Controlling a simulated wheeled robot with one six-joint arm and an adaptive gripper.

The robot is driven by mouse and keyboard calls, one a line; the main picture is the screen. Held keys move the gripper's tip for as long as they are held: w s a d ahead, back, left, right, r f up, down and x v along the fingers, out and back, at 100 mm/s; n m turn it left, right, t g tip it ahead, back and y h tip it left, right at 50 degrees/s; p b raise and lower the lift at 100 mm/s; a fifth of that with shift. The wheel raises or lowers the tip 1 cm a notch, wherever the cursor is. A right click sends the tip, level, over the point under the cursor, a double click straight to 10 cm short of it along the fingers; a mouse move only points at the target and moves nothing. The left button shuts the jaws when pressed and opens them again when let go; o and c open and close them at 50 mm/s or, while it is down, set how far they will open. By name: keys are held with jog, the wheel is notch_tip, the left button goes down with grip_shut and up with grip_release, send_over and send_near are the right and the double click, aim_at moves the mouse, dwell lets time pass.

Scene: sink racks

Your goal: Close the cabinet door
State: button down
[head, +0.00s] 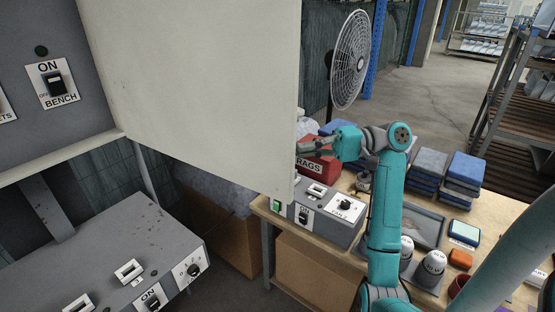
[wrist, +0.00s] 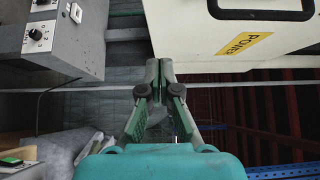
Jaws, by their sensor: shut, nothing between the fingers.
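The cabinet door (head: 200,80) is a large cream panel standing open from the grey cabinet (head: 45,75) at the left of the head view. In the wrist view a cream panel (wrist: 190,35) with a dark handle and a yellow label fills the upper right; it looks like the door's outer face. My gripper (head: 304,147) is at the door's right edge in the head view. In the wrist view my gripper (wrist: 159,70) has its fingertips together and empty, close under the panel's lower left corner. I cannot tell whether they touch it.
A workbench (head: 352,190) behind my arm holds a grey control box (head: 322,212), a red rags box (head: 320,165) and blue stacked trays (head: 463,178). A fan (head: 349,60) stands behind. Another grey switch box (head: 105,255) is at lower left. Open floor (head: 430,100) lies beyond.

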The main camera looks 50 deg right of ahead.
aim_at(253, 165)
jog(key=shift+s+a+x, duration=0.3)
jog(key=shift+s+x, duration=0.1)
jog(key=shift+x, duration=1.7)
jog(key=shift+s+a+x, duration=0.25)
jog(key=shift+s+x, duration=0.1)
jog(key=shift+x, duration=1.7)
jog(key=shift+s+a+x, duration=0.3)
jog(key=shift+s+x, duration=0.1)
jog(key=shift+x, duration=1.7)
jog(key=shift+f, duration=0.1)
